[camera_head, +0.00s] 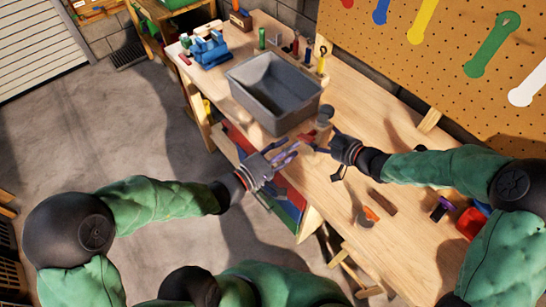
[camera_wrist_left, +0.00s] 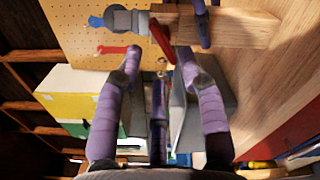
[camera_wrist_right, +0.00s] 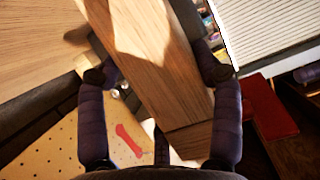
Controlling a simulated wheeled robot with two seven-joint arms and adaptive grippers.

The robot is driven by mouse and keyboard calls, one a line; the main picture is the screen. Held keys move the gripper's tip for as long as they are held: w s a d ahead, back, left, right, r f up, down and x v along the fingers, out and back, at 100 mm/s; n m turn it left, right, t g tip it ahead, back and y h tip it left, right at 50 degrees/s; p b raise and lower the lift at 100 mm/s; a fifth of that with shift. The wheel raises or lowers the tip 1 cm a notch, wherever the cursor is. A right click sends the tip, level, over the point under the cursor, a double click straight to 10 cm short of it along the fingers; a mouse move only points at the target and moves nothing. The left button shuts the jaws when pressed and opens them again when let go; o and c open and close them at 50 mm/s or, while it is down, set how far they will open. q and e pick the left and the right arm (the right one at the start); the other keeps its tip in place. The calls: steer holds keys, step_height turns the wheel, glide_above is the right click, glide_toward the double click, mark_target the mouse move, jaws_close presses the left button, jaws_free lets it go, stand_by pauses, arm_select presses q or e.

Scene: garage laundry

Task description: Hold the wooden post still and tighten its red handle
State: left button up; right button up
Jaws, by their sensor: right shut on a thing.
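The wooden post (camera_head: 323,122) stands at the bench edge, small and partly covered in the head view; it runs sideways in the left wrist view (camera_wrist_left: 240,32). My right gripper (camera_head: 324,146) is shut on it, and the post's broad wooden face (camera_wrist_right: 155,60) lies between its fingers in the right wrist view. The red handle (camera_head: 306,137) is on the post's side. In the left wrist view the handle (camera_wrist_left: 161,40) shows just ahead of and between the fingertips. My left gripper (camera_head: 288,155) is open, its fingers spread; contact with the handle is unclear.
A grey bin (camera_head: 272,92) stands on the workbench (camera_head: 375,110) close behind the post. A blue vise (camera_head: 208,48) and several upright tools are farther back. Loose items, including an orange-ended tool (camera_head: 369,214), lie on the nearer bench. A pegboard (camera_head: 450,55) rises at the right.

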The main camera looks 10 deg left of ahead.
arm_select(q)
steer(key=shift+v, duration=2.8)
arm_select(e)
steer(key=o, duration=1.5)
